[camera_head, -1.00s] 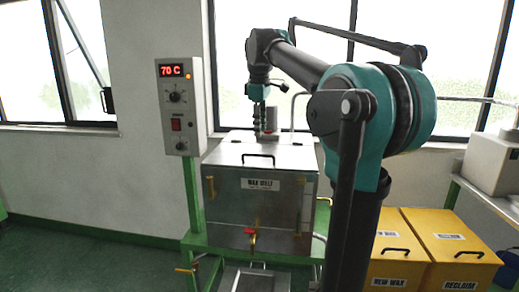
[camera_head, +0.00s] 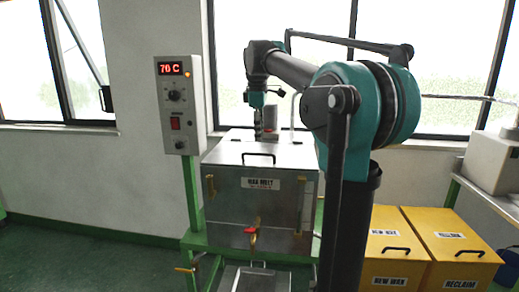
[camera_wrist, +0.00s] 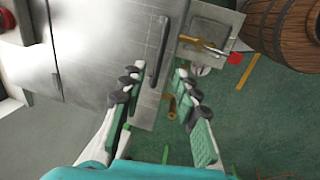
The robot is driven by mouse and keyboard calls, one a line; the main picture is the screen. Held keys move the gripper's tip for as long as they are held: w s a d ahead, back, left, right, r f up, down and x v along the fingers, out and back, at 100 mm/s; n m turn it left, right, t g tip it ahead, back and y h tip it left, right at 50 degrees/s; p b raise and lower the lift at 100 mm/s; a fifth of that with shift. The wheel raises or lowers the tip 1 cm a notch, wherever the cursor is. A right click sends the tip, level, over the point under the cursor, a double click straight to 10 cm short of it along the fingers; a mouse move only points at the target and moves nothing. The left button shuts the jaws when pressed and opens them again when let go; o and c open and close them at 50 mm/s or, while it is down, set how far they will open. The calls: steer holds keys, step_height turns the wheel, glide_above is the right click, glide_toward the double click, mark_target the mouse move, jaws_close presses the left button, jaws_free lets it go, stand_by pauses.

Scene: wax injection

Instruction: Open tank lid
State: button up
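The steel wax melt tank (camera_head: 262,213) stands on a green frame, and its lid (camera_head: 232,152) lies flat and closed on top. A dark bar handle (camera_head: 258,156) sits near the lid's front edge. My gripper (camera_head: 259,135) is above the lid, behind the handle in the head view; the gap between them is hard to judge. In the wrist view my gripper (camera_wrist: 158,82) is open, its two fingers apart and holding nothing. The handle (camera_wrist: 160,50) shows beyond the fingertips, between the finger lines and closer to the left finger.
A control box (camera_head: 176,105) reading 70 C stands left of the tank. A tap with a red handle (camera_head: 250,230) is on the tank front, above a tray (camera_head: 262,279). Yellow bins (camera_head: 395,262) stand right. A wooden barrel (camera_wrist: 285,30) shows in the wrist view.

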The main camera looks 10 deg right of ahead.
mark_target(259, 154)
steer(key=f, duration=0.2)
steer(key=w+f, duration=0.1)
steer(key=f, duration=0.4)
steer(key=shift+w+d, duration=0.15)
steer(key=shift+d, duration=0.05)
steer(key=shift+c, duration=0.4)
jaws_close()
